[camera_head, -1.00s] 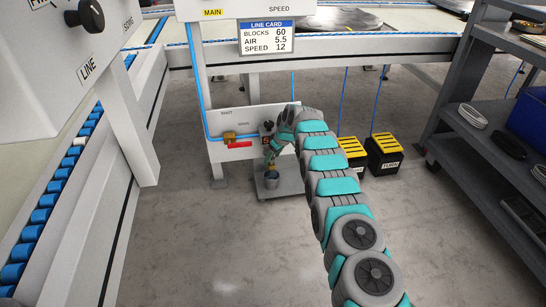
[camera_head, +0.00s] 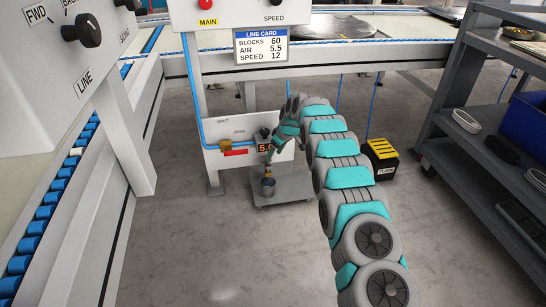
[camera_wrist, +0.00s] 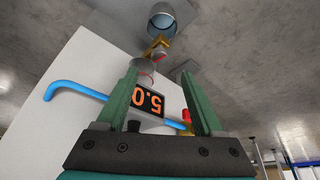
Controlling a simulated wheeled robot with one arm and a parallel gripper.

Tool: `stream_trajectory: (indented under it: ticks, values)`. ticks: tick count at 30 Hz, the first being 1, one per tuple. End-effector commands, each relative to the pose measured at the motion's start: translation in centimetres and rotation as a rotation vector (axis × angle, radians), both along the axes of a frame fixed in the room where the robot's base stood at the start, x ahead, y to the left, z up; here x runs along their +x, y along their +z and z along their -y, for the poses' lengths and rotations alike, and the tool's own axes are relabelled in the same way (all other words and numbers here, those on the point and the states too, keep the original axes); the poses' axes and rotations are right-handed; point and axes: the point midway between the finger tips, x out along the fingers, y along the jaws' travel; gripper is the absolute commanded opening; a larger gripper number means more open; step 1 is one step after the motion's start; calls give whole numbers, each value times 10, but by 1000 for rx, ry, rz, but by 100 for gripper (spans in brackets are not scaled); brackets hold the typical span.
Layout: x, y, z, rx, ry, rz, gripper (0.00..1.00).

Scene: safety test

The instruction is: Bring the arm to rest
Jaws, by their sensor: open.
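My gripper (camera_wrist: 162,105) is open in the wrist view, with two green fingers spread apart and nothing held between them. An air-panel display (camera_wrist: 148,101) reading 5.0 in orange shows upside down beyond the fingers. In the head view my arm reaches down and forward to the white air panel (camera_head: 215,165), and my small gripper (camera_head: 271,151) is in front of it beside the display (camera_head: 263,148). Whether the fingers touch the panel cannot be told. A red handle (camera_head: 236,153) and a yellow valve body (camera_head: 226,145) are on the panel, left of my gripper.
A metal cup (camera_head: 268,186) stands on a low grey platform (camera_head: 296,190) below my gripper. A black box with a yellow top (camera_head: 381,156) is right of my arm. A grey shelf cart (camera_head: 480,165) stands at right, a conveyor (camera_head: 60,215) at left.

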Motion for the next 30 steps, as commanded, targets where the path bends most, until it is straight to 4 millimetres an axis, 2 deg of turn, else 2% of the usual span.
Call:
stream_trajectory:
  ticks: [11, 14, 20, 30]
  values:
    - [0, 1, 0, 0, 0, 0, 69]
    - [-2, 7, 2, -2, -6, -2, 69]
    - [-23, 50, 23, -22, -67, -38, 69]
    - [-99, 142, 76, -67, -231, -135, 69]
